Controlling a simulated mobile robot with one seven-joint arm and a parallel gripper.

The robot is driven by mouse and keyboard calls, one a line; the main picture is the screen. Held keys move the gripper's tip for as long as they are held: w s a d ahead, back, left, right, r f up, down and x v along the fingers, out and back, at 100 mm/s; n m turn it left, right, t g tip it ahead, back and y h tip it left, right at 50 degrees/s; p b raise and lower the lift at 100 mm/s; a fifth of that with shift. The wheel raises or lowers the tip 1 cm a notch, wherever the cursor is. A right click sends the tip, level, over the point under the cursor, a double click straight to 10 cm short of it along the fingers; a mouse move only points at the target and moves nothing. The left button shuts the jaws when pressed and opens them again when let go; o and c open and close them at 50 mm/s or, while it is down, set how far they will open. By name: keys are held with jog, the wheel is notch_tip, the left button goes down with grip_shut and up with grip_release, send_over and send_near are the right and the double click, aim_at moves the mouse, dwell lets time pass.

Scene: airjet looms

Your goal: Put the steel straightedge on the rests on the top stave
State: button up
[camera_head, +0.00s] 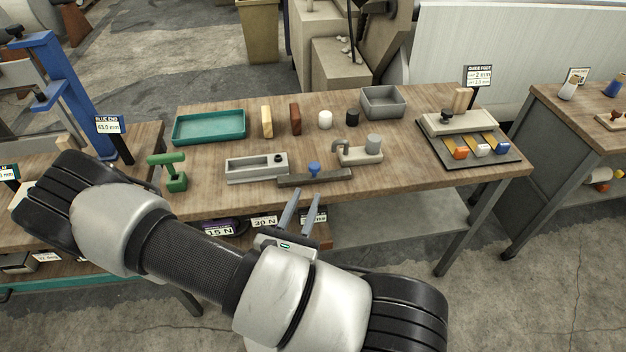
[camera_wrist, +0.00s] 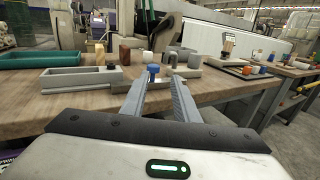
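A long, dark grey bar (camera_head: 322,178) with a blue knob (camera_head: 313,168) on its middle lies along the front edge of the wooden table; it looks like the steel straightedge, though I cannot be sure. My gripper (camera_head: 306,193) is open and empty, just in front of the bar and apart from it. In the wrist view the two fingers of my gripper (camera_wrist: 159,82) are spread, and the blue knob (camera_wrist: 153,69) shows between their tips. I cannot tell which part is the top stave.
Behind the bar are a grey slotted block (camera_head: 257,168) and a grey fixture with a cylinder (camera_head: 360,154). A green clamp (camera_head: 174,173) stands left, near a teal tray (camera_head: 209,127). A grey bin (camera_head: 383,101) is at the back. A dark board with coloured blocks (camera_head: 509,156) is right.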

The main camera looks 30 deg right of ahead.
aim_at(314, 171)
jog(key=shift+n+y, duration=0.4)
jog(key=shift+n, duration=0.1)
jog(key=x, duration=0.7)
jog(key=f+x, duration=0.1)
jog(key=x, duration=0.3)
jog(key=shift+w+a, duration=0.25)
jog(key=shift+w, duration=0.1)
jog(key=shift+r+b+x, duration=0.1)
jog(key=shift+b+x, duration=0.15)
jog(key=shift+x, duration=1.2)
jog(key=shift+r+b+x, duration=0.15)
jog(key=shift+b+x, duration=0.1)
jog(key=shift+x, duration=1.2)
jog(key=shift+a, duration=0.1)
grip_shut()
